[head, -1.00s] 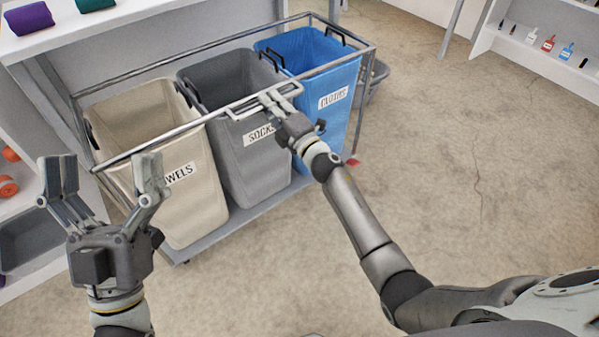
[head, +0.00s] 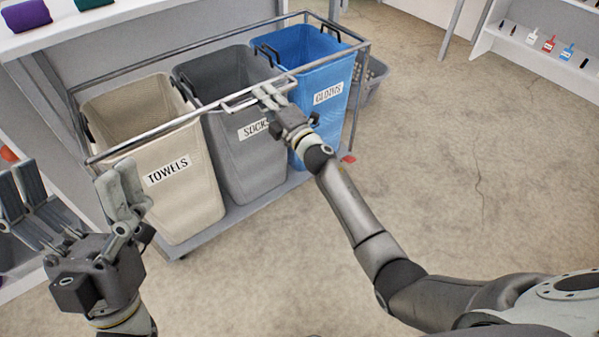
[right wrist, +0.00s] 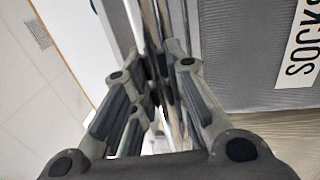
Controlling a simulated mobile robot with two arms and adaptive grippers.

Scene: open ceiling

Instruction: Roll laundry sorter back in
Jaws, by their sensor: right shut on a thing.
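The laundry sorter is a metal frame (head: 355,95) on a low base (head: 238,212) with three labelled bins. The beige TOWELS bin (head: 190,205) is at the left, the grey SOCKS bin (head: 245,165) in the middle, the blue bin (head: 318,118) at the right. My right gripper (head: 268,95) is shut on the front rail's handle (head: 238,104), in front of the SOCKS bin. The right wrist view shows its fingers (right wrist: 152,85) around the metal bar, beside the SOCKS label (right wrist: 303,50). My left gripper (head: 75,205) is open and empty, in front of the sorter's left end.
White shelving (head: 100,40) with rolled towels stands behind and left of the sorter. A grey basket (head: 372,82) is on the floor just beyond its right end. Another shelf (head: 535,60) stands at the back right. The floor on the right is clear.

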